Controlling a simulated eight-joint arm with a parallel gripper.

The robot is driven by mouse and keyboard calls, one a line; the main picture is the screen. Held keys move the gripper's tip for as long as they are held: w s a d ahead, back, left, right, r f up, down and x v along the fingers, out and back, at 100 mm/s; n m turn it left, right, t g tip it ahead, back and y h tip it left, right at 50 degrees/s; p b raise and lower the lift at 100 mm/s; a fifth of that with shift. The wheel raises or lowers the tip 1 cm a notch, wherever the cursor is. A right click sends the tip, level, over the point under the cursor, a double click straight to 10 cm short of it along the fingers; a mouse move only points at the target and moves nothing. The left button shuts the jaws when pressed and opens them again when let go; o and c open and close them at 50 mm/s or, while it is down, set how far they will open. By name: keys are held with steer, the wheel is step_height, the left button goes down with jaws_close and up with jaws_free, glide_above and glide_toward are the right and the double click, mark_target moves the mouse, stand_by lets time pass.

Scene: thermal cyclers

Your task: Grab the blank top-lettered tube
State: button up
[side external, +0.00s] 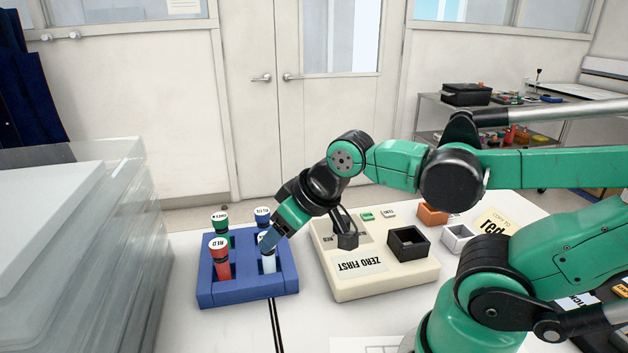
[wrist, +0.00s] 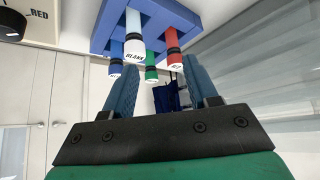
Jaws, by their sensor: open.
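The blank-lettered tube, pale white with a dark band, stands in the front right slot of the blue rack (side external: 247,289); its lower body (side external: 268,264) shows in the side external view. In the wrist view its white cap (wrist: 134,55) carries dark letters that look like BLANK. My gripper (side external: 268,243) is open at this tube's upper end, its blue fingers hiding the top in the side view. In the wrist view the fingers of my gripper (wrist: 160,78) are spread, with the white cap near the left finger. I cannot tell whether they touch it.
A red tube (side external: 221,262), a green tube (side external: 220,222) and a blue tube (side external: 262,217) share the rack, close by. A cream device (side external: 385,282) marked ZERO FIRST, with a black square holder (side external: 408,244), stands to the right. Clear stacked boxes (side external: 95,240) stand at left.

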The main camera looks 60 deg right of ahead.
steer(key=shift+o, duration=0.2)
steer(key=o, duration=0.3)
steer(key=shift+o, duration=0.2)
steer(key=m+g+y, duration=0.1)
steer(key=m+y, duration=0.8)
steer(key=m, duration=1.3)
glide_above(269, 258)
steer(key=d, duration=0.3)
steer(key=f, duration=0.4)
steer(key=shift+s+a+f, duration=0.2)
steer(key=shift+s+f, duration=0.1)
steer(key=shift+s, duration=0.05)
steer(key=m, duration=0.1)
steer(key=d+m+y, duration=0.1)
steer(key=shift+s+f+m+t, duration=0.1)
steer(key=shift+f+m+t, duration=0.15)
steer(key=shift+m+t, duration=0.05)
steer(key=shift+x, duration=2.7)
